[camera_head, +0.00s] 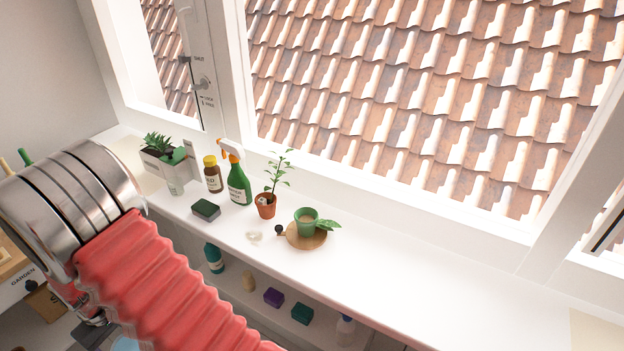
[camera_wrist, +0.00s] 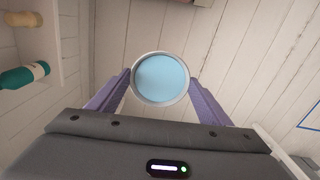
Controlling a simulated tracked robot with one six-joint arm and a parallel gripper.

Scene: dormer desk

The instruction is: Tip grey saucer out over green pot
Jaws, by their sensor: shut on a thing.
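The grey saucer (camera_wrist: 137,97) is round with a grey rim and a flat light-blue surface inside, which looks like water. My gripper (camera_wrist: 161,88) is shut on it, one purple finger on each side, in the wrist view. In the head view a bit of light blue (camera_head: 125,344) shows at the bottom edge, below the sill; my arm hides most of that area. The green pot (camera_head: 307,228) stands upright on a round brown saucer (camera_head: 298,241) on the white sill, away from my gripper, with a leaf beside it.
On the sill (camera_head: 400,283) stand a small potted plant (camera_head: 266,207), a green spray bottle (camera_head: 238,187), a brown bottle (camera_head: 213,175), a dark green sponge (camera_head: 206,211) and a planter (camera_head: 170,168). A lower shelf holds a teal bottle (camera_head: 214,258) and small blocks. The sill's right is clear.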

